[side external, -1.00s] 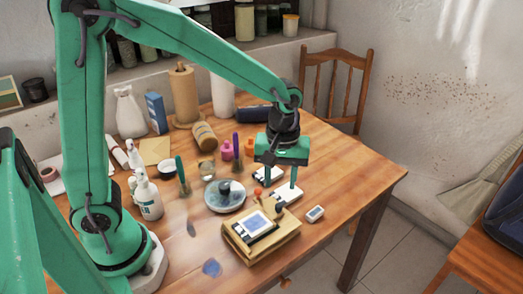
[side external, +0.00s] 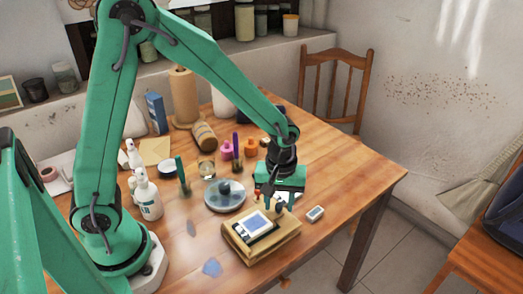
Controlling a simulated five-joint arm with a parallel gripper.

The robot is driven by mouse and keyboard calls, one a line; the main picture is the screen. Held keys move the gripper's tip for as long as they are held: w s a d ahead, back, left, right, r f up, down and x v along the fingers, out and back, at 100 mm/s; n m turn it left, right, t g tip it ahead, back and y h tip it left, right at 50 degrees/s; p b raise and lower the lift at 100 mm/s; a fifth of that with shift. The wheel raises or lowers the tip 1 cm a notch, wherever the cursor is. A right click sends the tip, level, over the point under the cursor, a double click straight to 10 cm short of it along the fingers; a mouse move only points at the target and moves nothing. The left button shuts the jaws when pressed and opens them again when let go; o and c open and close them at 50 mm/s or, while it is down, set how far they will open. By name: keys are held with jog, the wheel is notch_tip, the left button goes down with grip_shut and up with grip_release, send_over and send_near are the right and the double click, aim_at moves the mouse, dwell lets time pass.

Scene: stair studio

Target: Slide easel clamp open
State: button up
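A small wooden easel box (side external: 262,247) with a light picture panel (side external: 254,224) on it sits near the front right of the table. Its clamp is too small to make out clearly; a small orange-topped part (side external: 280,205) shows at the box's back edge. My gripper (side external: 279,206) is low over that back edge, with its green fingers apart, one on each side of the orange-topped part. I cannot tell whether either finger touches the box. The gripper body hides what lies behind it.
A round grey dish (side external: 224,196) stands just left of the gripper. A small white device (side external: 315,214) lies to the right of the box. Bottles, including a white spray bottle (side external: 148,197), crowd the left and back. The table's right end (side external: 370,180) is clear.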

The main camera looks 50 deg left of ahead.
grip_shut()
jog(key=shift+w, duration=0.1)
jog(key=shift+w, duration=1)
grip_release()
jog(key=shift+s, duration=0.1)
